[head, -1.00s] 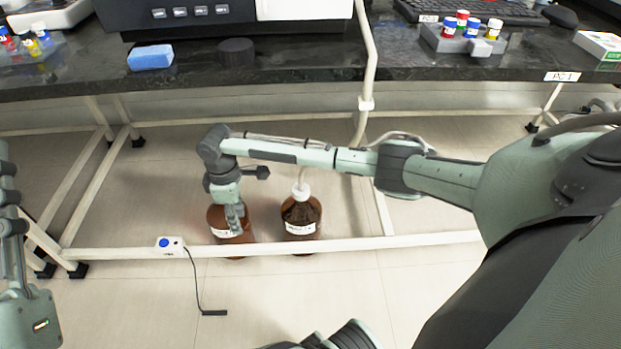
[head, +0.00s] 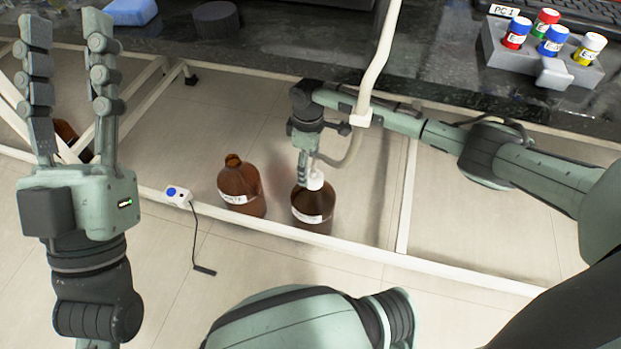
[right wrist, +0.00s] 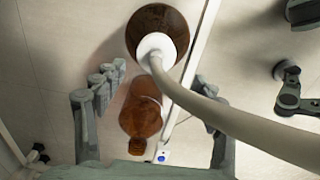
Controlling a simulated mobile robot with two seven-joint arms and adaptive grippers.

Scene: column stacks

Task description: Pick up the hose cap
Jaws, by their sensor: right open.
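The white hose cap (head: 315,181) sits on the neck of the right brown bottle (head: 312,208), under the bench. In the right wrist view the cap (right wrist: 155,46) is beyond my fingers, with the pale hose (right wrist: 215,108) running from it toward the lower right. My right gripper (head: 303,180) points down just left of the cap in the head view, partly overlapping the bottle. It is open in the wrist view (right wrist: 160,95), with nothing between its fingers that I can confirm as gripped. My left gripper (head: 68,45) is raised, open and empty.
An uncapped brown bottle (head: 241,190) stands left of the capped one. A white bench frame bar (head: 270,232) runs in front. A small box with a blue button (head: 178,196) sits on it. A vial rack (head: 520,65) stands on the bench above.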

